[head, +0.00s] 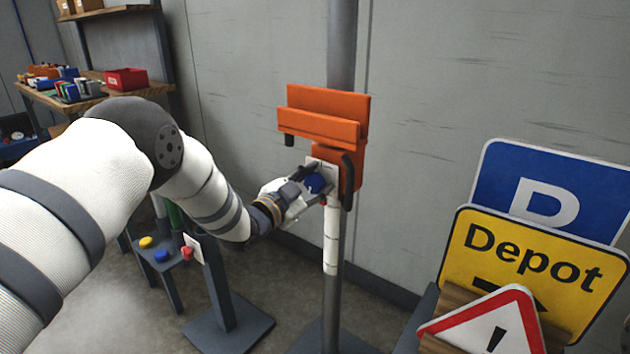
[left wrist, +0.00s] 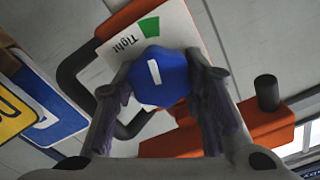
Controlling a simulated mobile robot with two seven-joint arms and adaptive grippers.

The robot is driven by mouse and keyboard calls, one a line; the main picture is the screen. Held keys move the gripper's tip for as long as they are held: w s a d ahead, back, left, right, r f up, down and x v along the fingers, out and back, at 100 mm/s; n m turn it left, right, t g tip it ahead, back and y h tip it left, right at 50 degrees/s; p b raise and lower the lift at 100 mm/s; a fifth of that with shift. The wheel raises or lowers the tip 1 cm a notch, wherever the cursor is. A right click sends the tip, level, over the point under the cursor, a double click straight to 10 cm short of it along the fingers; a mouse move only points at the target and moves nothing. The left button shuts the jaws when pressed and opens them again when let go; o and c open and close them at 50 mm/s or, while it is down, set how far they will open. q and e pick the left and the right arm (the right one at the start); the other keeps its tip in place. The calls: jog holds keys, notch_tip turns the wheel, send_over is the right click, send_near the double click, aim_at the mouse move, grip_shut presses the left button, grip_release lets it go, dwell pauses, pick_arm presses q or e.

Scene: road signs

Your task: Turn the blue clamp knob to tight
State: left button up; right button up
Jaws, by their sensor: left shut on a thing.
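The blue clamp knob (left wrist: 158,80) sits on a white plate (left wrist: 170,28) with a green mark and the word "Tight". The plate is on an orange clamp (head: 325,115) on a grey post. My left gripper (head: 308,185) is shut on the knob, one finger on each side; it also shows in the left wrist view (left wrist: 165,88). In the head view the fingers partly hide the knob (head: 316,183). My right gripper is not in view.
A blue P sign (head: 560,190), a yellow Depot sign (head: 535,265) and a red-edged warning sign (head: 490,325) stand at the right. A grey wall is behind the post.

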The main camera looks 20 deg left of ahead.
pick_arm(q)
jog(key=shift+r+m, duration=0.25)
jog(key=shift+m, duration=0.15)
jog(key=o, duration=1.2)
jog(key=shift+c, duration=0.2)
jog(key=shift+f, duration=0.1)
jog(key=shift+f, duration=0.1)
jog(key=v, duration=1.2)
